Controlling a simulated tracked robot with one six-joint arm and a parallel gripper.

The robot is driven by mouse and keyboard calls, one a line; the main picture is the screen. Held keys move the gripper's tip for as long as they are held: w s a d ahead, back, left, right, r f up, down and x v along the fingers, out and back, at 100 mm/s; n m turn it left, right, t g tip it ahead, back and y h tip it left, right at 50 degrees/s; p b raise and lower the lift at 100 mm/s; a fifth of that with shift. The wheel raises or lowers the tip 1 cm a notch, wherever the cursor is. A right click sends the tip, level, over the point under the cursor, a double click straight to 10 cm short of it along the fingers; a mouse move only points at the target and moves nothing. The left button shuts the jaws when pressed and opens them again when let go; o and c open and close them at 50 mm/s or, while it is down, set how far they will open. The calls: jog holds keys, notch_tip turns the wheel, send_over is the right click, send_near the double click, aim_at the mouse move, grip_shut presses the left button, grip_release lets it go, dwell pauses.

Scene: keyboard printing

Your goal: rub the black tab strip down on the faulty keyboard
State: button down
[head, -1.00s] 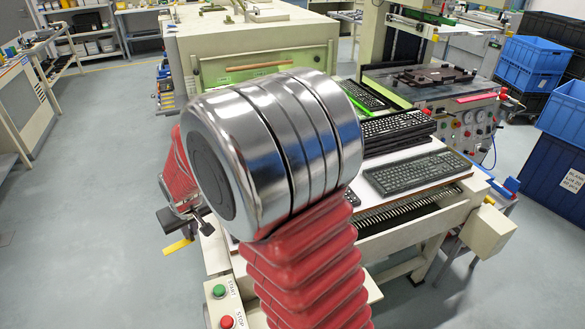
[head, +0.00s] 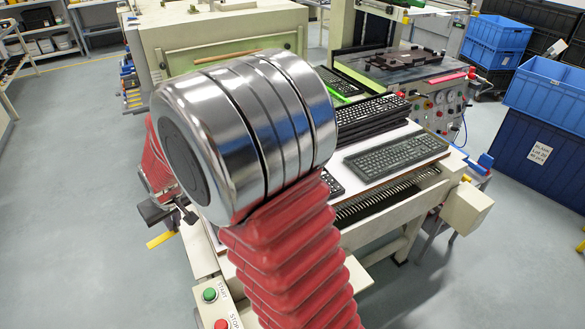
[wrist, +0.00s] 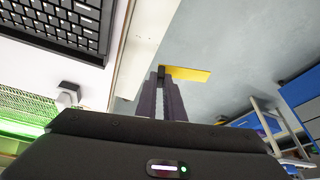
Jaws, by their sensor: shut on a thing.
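My gripper (wrist: 165,84) is shut on a thin yellow piece (wrist: 188,73), which sticks out to the right of the fingertips in the wrist view. The head view shows the yellow piece (head: 160,240) at the left, beyond the table's left side, near my dark gripper (head: 160,213). A dark keyboard (head: 397,155) lies flat on the table. Another keyboard (head: 333,186) is mostly hidden behind my arm. A keyboard (wrist: 62,25) also shows at the upper left of the wrist view, apart from the gripper. I cannot tell which keyboard is faulty, and I cannot make out the black tab strip.
Stacked keyboards (head: 372,112) stand at the back of the table (head: 385,185). A cream machine (head: 200,45) is behind, and a machine with gauges (head: 440,110) is at the right. Blue crates (head: 545,90) stand far right. START and STOP buttons (head: 210,295) are at the front. Open floor lies left.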

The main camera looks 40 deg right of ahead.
jog(key=shift+m+h, duration=0.4)
jog(key=shift+m, duration=0.5)
jog(key=s+d, duration=0.1)
jog(key=d, duration=0.5)
jog(key=s+d+r, duration=0.1)
jog(key=d, duration=0.5)
jog(key=s+d+r, duration=0.1)
jog(key=d, duration=0.5)
jog(key=shift+s+d+r, duration=0.15)
jog(key=shift+d+r, duration=0.1)
jog(key=shift+d, duration=0.1)
jog(key=s+d+r, duration=0.1)
jog(key=s+d, duration=0.3)
jog(key=d, duration=0.3)
jog(key=s+d+r+m, duration=0.1)
jog(key=s+d, duration=0.3)
jog(key=d, duration=0.4)
jog(key=shift+r+h, duration=0.3)
jog(key=shift+r, duration=0.05)
jog(key=shift+f, duration=0.15)
jog(key=shift+f, duration=3.45)
jog(key=shift+f, duration=0.35)
jog(key=c, duration=1.8)
grip_release()
jog(key=shift+r, duration=0.1)
